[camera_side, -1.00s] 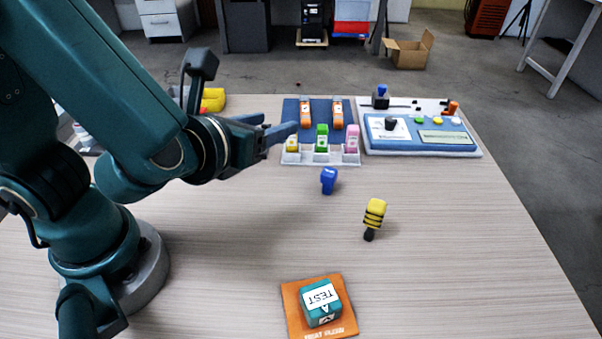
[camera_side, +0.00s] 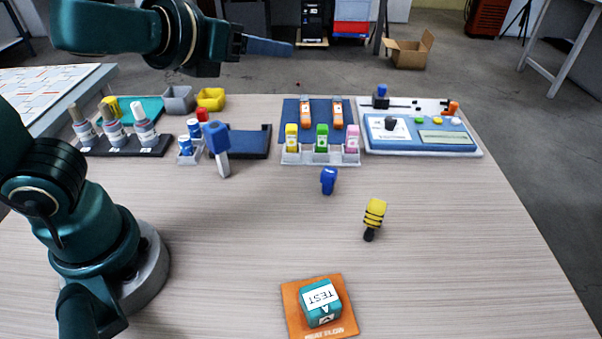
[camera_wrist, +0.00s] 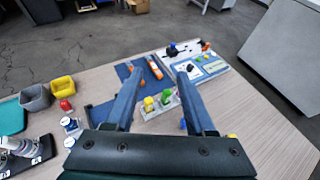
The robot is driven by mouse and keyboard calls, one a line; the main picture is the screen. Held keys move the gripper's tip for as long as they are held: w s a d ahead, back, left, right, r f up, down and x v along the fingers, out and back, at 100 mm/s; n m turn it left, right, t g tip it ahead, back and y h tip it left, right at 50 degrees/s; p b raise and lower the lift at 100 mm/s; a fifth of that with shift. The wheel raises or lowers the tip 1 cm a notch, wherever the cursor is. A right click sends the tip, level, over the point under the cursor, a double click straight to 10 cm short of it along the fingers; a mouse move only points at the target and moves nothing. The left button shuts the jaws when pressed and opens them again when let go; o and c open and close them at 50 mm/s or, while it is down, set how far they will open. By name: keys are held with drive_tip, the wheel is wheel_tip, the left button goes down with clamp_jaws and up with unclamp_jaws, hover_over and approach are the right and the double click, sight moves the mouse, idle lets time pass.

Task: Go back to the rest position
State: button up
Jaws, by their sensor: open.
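My gripper (camera_side: 268,46) is raised high above the back of the table in the side view, clear of everything on it. In the wrist view its two fingers (camera_wrist: 158,97) are spread apart with nothing between them. Below it, a white rack (camera_side: 320,158) holds a yellow, a green and a pink piece (camera_side: 352,139) upright. A blue mat (camera_side: 319,110) with two orange-and-white items (camera_side: 305,113) lies behind the rack. The rest position itself is not marked in either view.
A blue-headed tool (camera_side: 219,146), bottles (camera_side: 114,132), bins (camera_side: 210,99) and a control panel (camera_side: 420,132) line the back. The front middle is mostly clear.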

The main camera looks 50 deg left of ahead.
drive_tip(key=s+a+f+n+g+y, duration=0.2)
drive_tip(key=s+a+f+n+g, duration=0.35)
drive_tip(key=n, duration=0.95)
drive_tip(key=s+d+f+n+g+h, duration=0.2)
drive_tip(key=s+d+n+h, duration=0.3)
drive_tip(key=n, duration=1.2)
drive_tip(key=s+d+f, duration=0.1)
drive_tip(key=s+d, duration=0.1)
drive_tip(key=shift+s+d+n, duration=0.2)
drive_tip(key=shift+d+n, duration=0.1)
